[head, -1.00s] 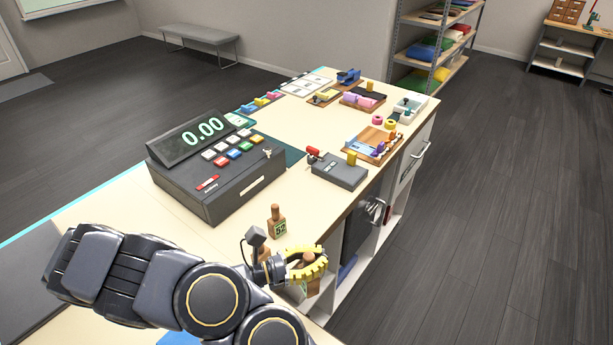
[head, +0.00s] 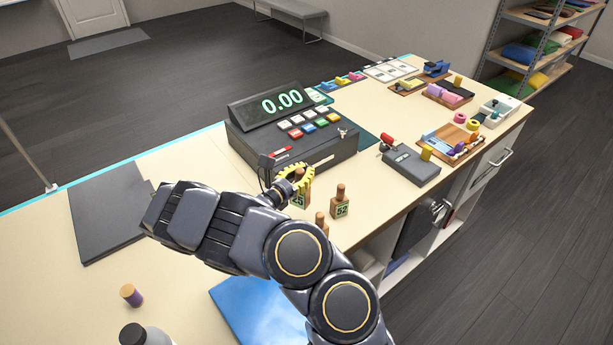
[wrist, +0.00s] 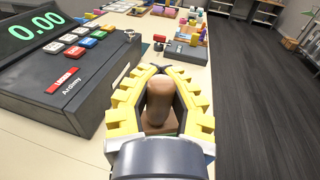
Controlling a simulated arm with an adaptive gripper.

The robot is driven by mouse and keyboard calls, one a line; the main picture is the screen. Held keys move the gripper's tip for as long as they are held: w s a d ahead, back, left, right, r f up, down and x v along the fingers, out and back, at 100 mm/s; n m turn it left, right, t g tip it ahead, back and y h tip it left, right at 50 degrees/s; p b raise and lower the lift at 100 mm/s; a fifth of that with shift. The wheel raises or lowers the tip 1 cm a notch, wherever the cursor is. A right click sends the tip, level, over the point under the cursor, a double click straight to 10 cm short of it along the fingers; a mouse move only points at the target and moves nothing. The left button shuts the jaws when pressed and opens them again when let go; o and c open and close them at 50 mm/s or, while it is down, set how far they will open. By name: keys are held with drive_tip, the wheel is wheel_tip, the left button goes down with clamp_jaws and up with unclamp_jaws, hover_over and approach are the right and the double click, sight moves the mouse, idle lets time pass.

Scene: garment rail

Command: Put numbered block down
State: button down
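My gripper (head: 300,177) has yellow toothed fingers closed around the brown knob of a numbered block (head: 300,199). Its green label seems to read 25. In the wrist view the brown knob (wrist: 160,98) sits between both fingers, and the base below is mostly hidden. The block is upright by the front of the cash register; I cannot tell whether it touches the counter (head: 180,240). A second numbered block (head: 340,205), labelled 52, stands upright just to the right. A third wooden block (head: 321,221) stands nearer, partly hidden by my arm.
The dark cash register (head: 290,130) reads 0.00 and is close behind my gripper. A grey card terminal (head: 411,164) stands to the right. A dark flat mat (head: 108,210) and a purple-sided cork-topped piece (head: 131,295) are at left. A blue sheet (head: 255,310) lies nearer.

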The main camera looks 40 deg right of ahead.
drive_tip(key=shift+w+d+f, duration=0.55)
drive_tip(key=shift+w+f, duration=0.4)
drive_tip(key=shift+f, duration=0.65)
drive_tip(key=shift+w+d+f, duration=0.6)
drive_tip(key=shift+w+f, duration=0.35)
drive_tip(key=shift+f, duration=0.7)
drive_tip(key=shift+w+d+f, duration=0.55)
drive_tip(key=shift+w+f, duration=0.4)
drive_tip(key=shift+f, duration=0.65)
drive_tip(key=shift+f, duration=0.1)
drive_tip(key=c, duration=1.2)
unclamp_jaws()
drive_tip(key=shift+o, duration=0.2)
